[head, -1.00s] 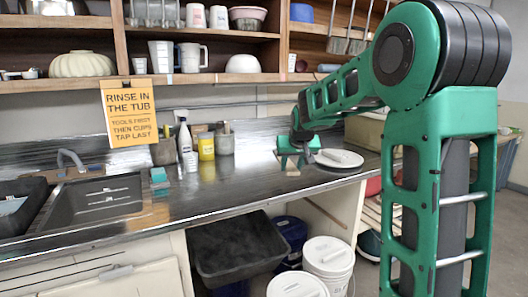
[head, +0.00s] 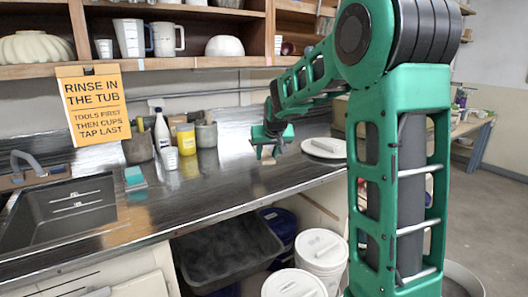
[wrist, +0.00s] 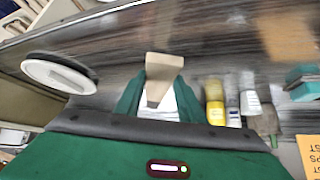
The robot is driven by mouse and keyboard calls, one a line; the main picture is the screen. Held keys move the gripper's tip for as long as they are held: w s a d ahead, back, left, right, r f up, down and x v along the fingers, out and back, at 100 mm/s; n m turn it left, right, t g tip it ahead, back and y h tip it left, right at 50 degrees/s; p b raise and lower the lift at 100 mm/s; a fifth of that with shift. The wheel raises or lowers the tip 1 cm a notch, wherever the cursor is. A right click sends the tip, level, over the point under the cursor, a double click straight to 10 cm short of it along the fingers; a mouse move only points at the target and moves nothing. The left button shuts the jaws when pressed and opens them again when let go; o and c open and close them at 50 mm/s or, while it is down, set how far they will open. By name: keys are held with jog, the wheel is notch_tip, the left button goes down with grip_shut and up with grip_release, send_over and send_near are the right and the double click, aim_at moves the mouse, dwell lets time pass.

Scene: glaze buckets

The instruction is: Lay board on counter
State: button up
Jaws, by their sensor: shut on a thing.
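My gripper (head: 267,154) is over the counter (head: 215,180), short of the round white lid. In the wrist view the gripper (wrist: 158,98) has its green fingers shut on a small beige board (wrist: 164,66), which has a wide flat end and a narrower part running back between the fingers. The same board (head: 266,162) shows small and pale just under the fingers in the head view. It is low over the counter top; I cannot tell whether it touches. The part inside the grip is hidden.
A round white lid (head: 325,147) lies right of the gripper. A spray bottle (head: 162,130), yellow container (head: 186,139) and grey pot (head: 206,134) stand to the left, with a teal sponge (head: 135,178) and the sink (head: 65,215) beyond. Buckets (head: 321,258) and a dark tub (head: 225,250) are below.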

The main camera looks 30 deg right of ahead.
jog(key=shift+f, duration=3.6)
jog(key=o, duration=1.5)
jog(key=shift+s, duration=0.1)
jog(key=shift+s+a+r, duration=0.2)
jog(key=shift+s+r, duration=0.4)
jog(key=shift+r, duration=1)
jog(key=shift+s+a+r, duration=0.25)
jog(key=shift+s+r, duration=0.3)
jog(key=shift+r, duration=1.05)
jog(key=shift+s+a+r, duration=0.2)
jog(key=shift+s+r, duration=0.4)
jog(key=shift+r, duration=1)
